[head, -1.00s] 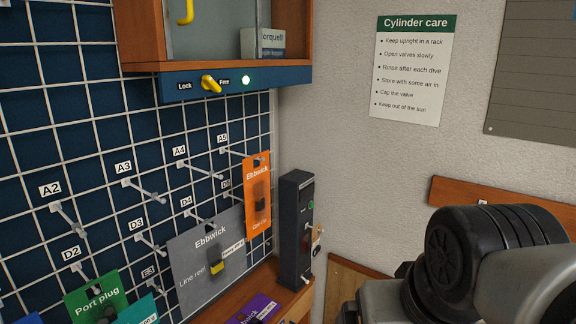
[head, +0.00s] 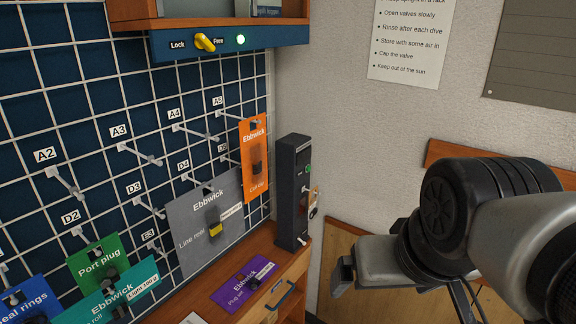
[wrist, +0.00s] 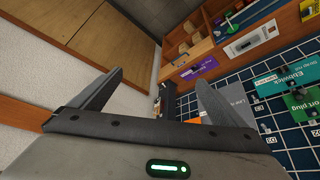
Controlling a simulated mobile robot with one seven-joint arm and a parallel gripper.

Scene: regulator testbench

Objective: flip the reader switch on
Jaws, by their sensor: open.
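A dark upright box (head: 290,195), which looks like the reader, stands at the right end of the wooden counter against the pegboard. Its narrow right face carries a green spot and small fittings. A small white-tipped part (head: 304,241) sticks out near its foot; I cannot tell whether this is the switch or how it is set. My gripper (head: 342,275) is to the right of the box, apart from it. In the wrist view my gripper (wrist: 155,95) is open and empty, with the dark box (wrist: 168,100) partly showing beyond and between the fingers.
Packets hang on the grid board, including an orange one (head: 255,160) and a grey one (head: 207,225). A purple packet (head: 243,283) lies on the counter (head: 205,287). A blue strip with a yellow knob (head: 204,43) and a lit green lamp is above. A wooden panel (wrist: 100,45) is near my gripper.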

